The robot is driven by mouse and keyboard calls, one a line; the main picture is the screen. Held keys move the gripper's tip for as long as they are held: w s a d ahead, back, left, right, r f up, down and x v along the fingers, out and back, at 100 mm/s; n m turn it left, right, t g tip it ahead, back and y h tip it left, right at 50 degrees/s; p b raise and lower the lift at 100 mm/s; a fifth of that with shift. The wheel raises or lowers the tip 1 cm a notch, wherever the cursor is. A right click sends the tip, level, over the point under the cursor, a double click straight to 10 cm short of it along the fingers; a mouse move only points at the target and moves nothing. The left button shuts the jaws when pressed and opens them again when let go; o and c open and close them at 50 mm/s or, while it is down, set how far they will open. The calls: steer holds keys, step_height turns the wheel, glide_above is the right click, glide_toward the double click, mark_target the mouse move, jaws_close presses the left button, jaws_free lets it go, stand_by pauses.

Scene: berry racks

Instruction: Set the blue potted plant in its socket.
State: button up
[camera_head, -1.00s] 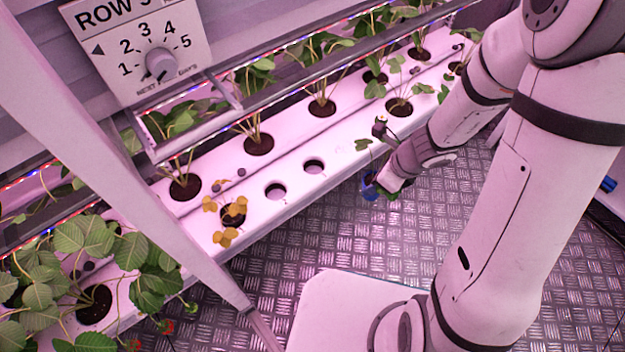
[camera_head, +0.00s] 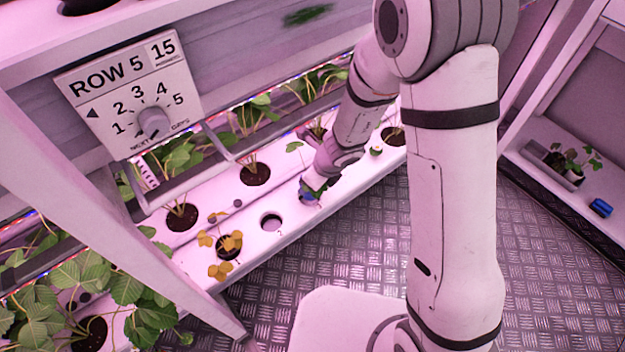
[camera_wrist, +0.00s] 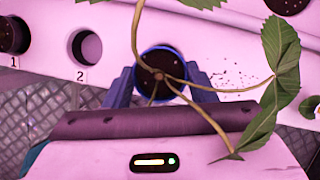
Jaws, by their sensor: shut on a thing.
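The blue pot (camera_wrist: 148,56) holds dark soil and a thin plant with several green leaves (camera_wrist: 262,110). My gripper (camera_wrist: 162,88) is shut around the pot, with a finger on each side. In the head view the blue pot (camera_head: 305,197) is small and partly covered by my gripper (camera_head: 313,188), over the white planting channel (camera_head: 335,205). An empty round socket (camera_head: 271,222) shows to its left. The wrist view shows socket 2 (camera_wrist: 87,47) just left of the pot and socket 1 (camera_wrist: 14,35), dark inside, at the left edge. What lies beneath the pot is hidden.
A yellow-leaved plant (camera_head: 228,246) sits in the channel left of the empty socket. Green plants (camera_head: 255,172) stand along the row behind. A sign (camera_head: 130,95) and a white post (camera_head: 110,190) stand at left. A side shelf (camera_head: 560,190) holds a small plant and a blue object.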

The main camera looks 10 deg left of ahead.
steer(key=b+x, duration=0.3)
steer(key=shift+d+f, duration=0.2)
steer(key=shift+f, duration=0.3)
steer(key=shift+d+r, duration=0.1)
steer(key=shift+r, duration=0.05)
steer(key=shift+f+b, duration=0.65)
steer(key=shift+b, duration=0.15)
steer(key=o, duration=1)
steer(key=shift+r, duration=0.1)
steer(key=shift+r, duration=0.1)
